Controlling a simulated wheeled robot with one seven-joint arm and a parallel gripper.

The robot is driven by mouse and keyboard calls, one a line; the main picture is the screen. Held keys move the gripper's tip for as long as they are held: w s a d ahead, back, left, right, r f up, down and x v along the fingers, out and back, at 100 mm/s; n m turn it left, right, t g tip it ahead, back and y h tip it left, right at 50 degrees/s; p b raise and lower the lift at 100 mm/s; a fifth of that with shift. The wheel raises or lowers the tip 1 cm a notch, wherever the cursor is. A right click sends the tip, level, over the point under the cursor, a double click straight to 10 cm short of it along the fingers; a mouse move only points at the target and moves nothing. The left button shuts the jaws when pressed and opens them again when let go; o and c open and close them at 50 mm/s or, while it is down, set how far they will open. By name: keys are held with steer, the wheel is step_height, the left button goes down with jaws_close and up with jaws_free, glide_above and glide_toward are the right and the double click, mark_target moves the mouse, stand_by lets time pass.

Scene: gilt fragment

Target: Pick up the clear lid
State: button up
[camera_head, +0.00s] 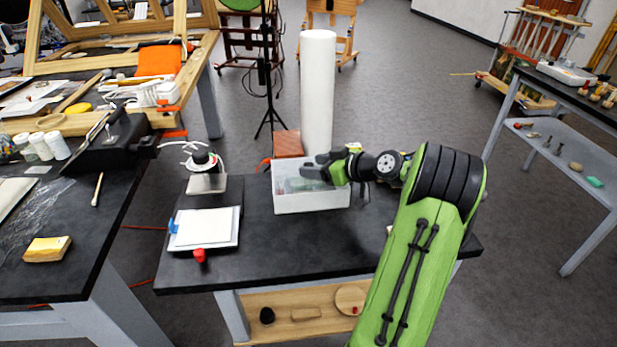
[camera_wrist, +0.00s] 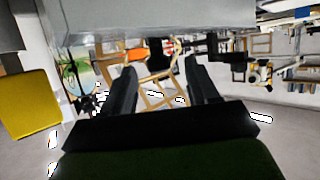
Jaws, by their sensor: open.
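My gripper (camera_head: 310,167) is over a pale, translucent box (camera_head: 312,203) on the black worktable, at the box's back right part. In the wrist view its two dark fingers (camera_wrist: 160,68) stand apart with nothing between them. Greyish-green contents show dimly inside the box. I cannot make out a separate clear lid; whether one lies on the box or in it cannot be told. A pale grey surface (camera_wrist: 160,17) fills the top of the wrist view, close to the fingertips, and may be part of the box.
A white cylinder (camera_head: 317,90) stands behind the box, beside a reddish-brown block (camera_head: 288,144). A white pad (camera_head: 205,228) with a red knob (camera_head: 199,257) lies to the left. The black tabletop (camera_head: 290,245) in front of the box is clear.

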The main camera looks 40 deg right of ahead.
steer(key=shift+x, duration=0.85)
steer(key=shift+s, duration=0.15)
steer(key=shift+c, duration=0.2)
